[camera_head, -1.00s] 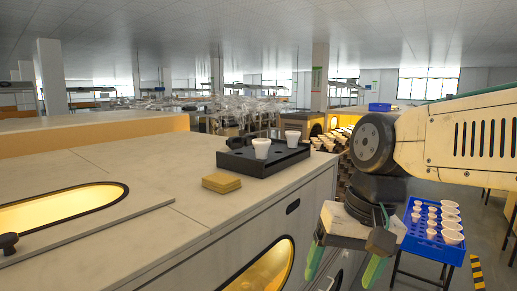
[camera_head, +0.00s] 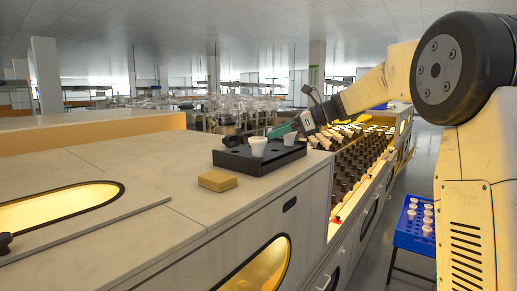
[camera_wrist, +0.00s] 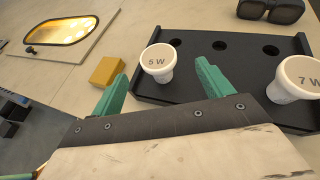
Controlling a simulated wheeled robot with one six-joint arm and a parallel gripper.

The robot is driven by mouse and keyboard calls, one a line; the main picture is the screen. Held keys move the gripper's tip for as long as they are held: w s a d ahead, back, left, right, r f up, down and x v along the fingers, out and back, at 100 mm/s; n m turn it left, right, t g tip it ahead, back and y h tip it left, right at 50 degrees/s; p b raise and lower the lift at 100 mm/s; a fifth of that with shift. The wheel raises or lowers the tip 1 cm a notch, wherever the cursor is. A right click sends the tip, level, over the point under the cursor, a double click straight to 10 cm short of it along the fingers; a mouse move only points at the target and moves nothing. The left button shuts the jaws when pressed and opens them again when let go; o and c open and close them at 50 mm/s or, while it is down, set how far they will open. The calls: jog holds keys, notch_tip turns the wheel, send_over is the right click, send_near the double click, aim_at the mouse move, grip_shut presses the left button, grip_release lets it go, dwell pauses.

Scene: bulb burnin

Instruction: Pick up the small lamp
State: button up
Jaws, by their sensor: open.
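Two white cup-shaped lamps stand upright in a black tray on the bench. The smaller lamp, marked 5 W (camera_wrist: 157,62), is the nearer one (camera_head: 258,146) in the head view. The larger lamp, marked 7 W (camera_wrist: 297,80), is the farther one (camera_head: 289,139). The black tray (camera_head: 240,162) also shows in the wrist view (camera_wrist: 190,92). My gripper (camera_wrist: 162,72) is open and empty, its green fingers on either side of the 5 W lamp in the wrist picture. I cannot tell how far ahead the lamp is.
A yellow block (camera_head: 218,180) lies on the bench beside the tray. A black object (camera_wrist: 270,9) lies beyond the tray's edge. Several dark sockets with lamps (camera_head: 360,150) fill a rack to the right. A blue crate (camera_head: 412,235) holds more lamps.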

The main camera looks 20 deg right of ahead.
aim_at(263, 138)
jog(key=shift+x, duration=1.2)
jog(key=x, duration=0.5)
jog(key=shift+s+a+f, duration=0.1)
jog(key=shift+a+f, duration=0.05)
jog(key=shift+f, duration=0.2)
jog(key=c, duration=1.1)
